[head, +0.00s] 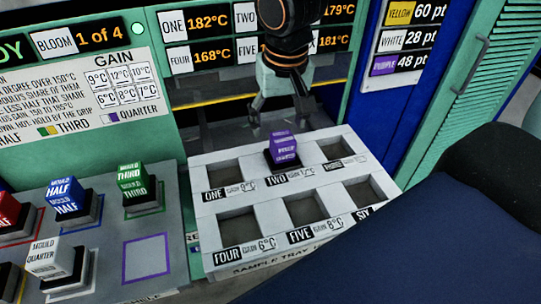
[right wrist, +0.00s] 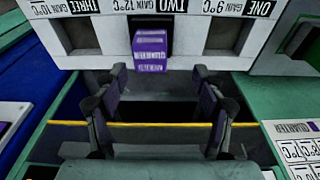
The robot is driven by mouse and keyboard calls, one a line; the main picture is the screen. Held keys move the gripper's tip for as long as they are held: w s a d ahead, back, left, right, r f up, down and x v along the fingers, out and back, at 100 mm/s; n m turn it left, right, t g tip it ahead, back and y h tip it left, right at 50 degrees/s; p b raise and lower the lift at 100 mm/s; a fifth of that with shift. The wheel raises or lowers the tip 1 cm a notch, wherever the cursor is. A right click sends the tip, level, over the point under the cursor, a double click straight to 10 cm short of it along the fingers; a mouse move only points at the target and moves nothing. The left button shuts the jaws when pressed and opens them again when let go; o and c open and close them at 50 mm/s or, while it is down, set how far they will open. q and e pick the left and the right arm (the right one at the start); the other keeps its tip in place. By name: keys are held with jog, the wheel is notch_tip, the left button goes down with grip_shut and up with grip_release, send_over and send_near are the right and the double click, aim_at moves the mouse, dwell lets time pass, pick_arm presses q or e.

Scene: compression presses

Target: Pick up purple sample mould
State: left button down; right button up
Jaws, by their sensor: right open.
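The purple sample mould (head: 284,146) is a small purple block with white lettering on a dark base. It sits in the slot marked TWO of the white sample tray (head: 272,211). In the right wrist view the purple mould (right wrist: 149,50) shows just beyond the fingertips, somewhat left of centre. My right gripper (head: 279,113) is open and empty, behind the mould in the head view and apart from it. Its two fingers also show spread in the right wrist view (right wrist: 160,88). My left gripper is not in view.
Red, blue, green (head: 140,187) and white (head: 45,257) moulds stand on a grey table at left. An empty purple-outlined square (head: 146,258) is beside them. The other tray slots look empty. A yellow bar (right wrist: 150,124) crosses the press opening. Panels stand behind.

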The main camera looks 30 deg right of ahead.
aim_at(283, 138)
jog(key=f, duration=0.1)
jog(key=d+f, duration=0.1)
jog(key=f+b, duration=0.1)
jog(key=shift+s+d+f, duration=0.1)
jog(key=shift+s+d, duration=0.05)
jog(key=shift+d, duration=0.15)
jog(key=f+b, duration=0.1)
jog(key=f, duration=0.1)
jog(key=w+f, duration=0.1)
jog(key=f, duration=0.1)
jog(key=shift+a+f+b, duration=0.1)
jog(key=shift+b, duration=0.3)
jog(key=shift+d+f, duration=0.25)
jog(key=shift+f, duration=0.1)
jog(key=shift+a+r, duration=0.15)
jog(key=shift+a, duration=0.1)
jog(key=shift+c, duration=0.7)
jog(key=shift+d, duration=0.2)
jog(key=c, duration=0.6)
jog(key=shift+a, duration=0.15)
jog(key=c, duration=0.4)
grip_shut()
jog(key=shift+w, duration=0.1)
